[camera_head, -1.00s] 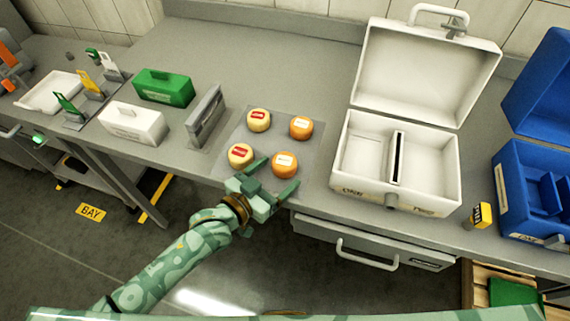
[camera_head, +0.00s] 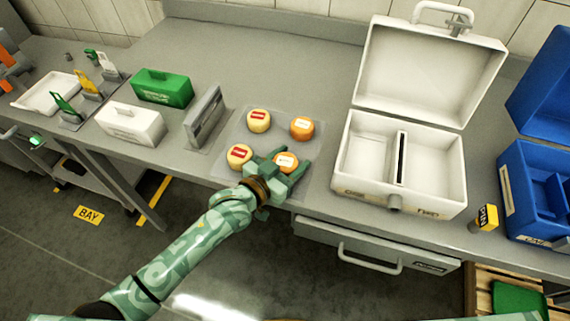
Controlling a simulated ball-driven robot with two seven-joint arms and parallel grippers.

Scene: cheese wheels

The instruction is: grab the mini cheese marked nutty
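Several mini cheeses stand on a grey mat (camera_head: 271,138). Two are pale yellow with red labels: one at the back left (camera_head: 258,121) and one at the front left (camera_head: 239,157). Two are orange with white labels: one at the back right (camera_head: 302,128) and one at the front right (camera_head: 287,161). The label words are too small to read, so I cannot tell which says nutty. My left gripper (camera_head: 291,163) is open, with its fingers on either side of the front right orange cheese. Its lower part is hidden by the gripper. My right gripper is not in view.
An open white case (camera_head: 400,190) with two compartments stands right of the mat, and a blue case (camera_head: 545,200) beyond it. A grey upright holder (camera_head: 204,118), a white box (camera_head: 131,123) and a green box (camera_head: 162,88) stand to the left. The counter behind the cheeses is clear.

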